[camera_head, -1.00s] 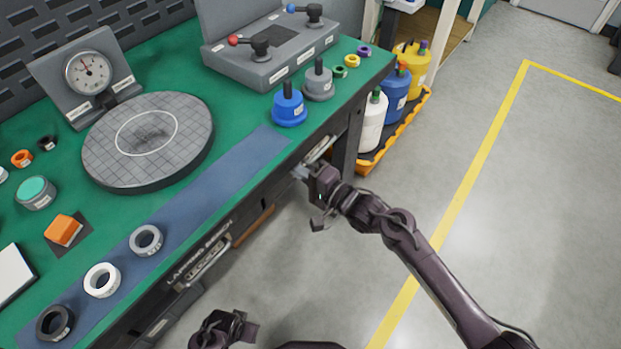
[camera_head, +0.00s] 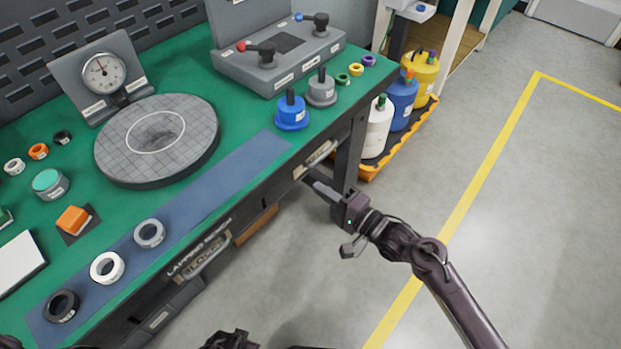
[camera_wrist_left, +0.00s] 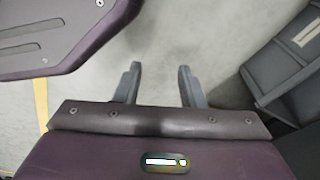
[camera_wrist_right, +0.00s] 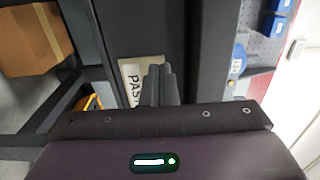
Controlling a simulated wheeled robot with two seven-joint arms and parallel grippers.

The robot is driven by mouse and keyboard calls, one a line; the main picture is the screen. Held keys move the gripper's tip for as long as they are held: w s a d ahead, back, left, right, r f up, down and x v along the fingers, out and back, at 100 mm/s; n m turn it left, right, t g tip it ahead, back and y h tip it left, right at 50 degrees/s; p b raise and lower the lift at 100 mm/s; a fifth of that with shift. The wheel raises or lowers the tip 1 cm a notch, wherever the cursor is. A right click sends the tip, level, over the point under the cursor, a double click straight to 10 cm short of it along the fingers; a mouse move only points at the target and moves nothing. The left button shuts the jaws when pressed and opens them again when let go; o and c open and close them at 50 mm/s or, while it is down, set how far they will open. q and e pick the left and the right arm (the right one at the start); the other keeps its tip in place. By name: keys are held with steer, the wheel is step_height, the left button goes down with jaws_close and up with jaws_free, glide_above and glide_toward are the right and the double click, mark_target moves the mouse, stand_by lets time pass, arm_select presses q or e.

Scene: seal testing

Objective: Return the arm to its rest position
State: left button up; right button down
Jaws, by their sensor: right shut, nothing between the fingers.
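My right arm reaches in from the lower right in the head view. Its gripper (camera_head: 318,187) is beside the front of the green-topped bench (camera_head: 236,108), below the bench top and near a pale drawer label (camera_head: 317,157). In the right wrist view, the two fingers (camera_wrist_right: 161,82) are together with nothing between them, close to the label marked "PAS" (camera_wrist_right: 131,82). My left gripper barely shows at the bottom edge of the head view. In the left wrist view, its fingers (camera_wrist_left: 158,84) are apart and empty above the grey floor.
A yellow-orange tray (camera_head: 368,174) with white, blue and yellow bottles stands on the floor by the bench's right end. A cardboard box (camera_wrist_right: 35,38) shows under the bench. The floor at right is clear.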

arm_select(q)
steer(key=shift+s+a+f, duration=0.15)
steer(key=shift+s+f, duration=0.05)
steer(key=shift+s, duration=0.25)
arm_select(e)
steer(key=v, duration=0.5)
steer(key=shift+s+d, duration=0.1)
steer(key=shift+d, duration=0.05)
steer(key=shift+f, duration=0.1)
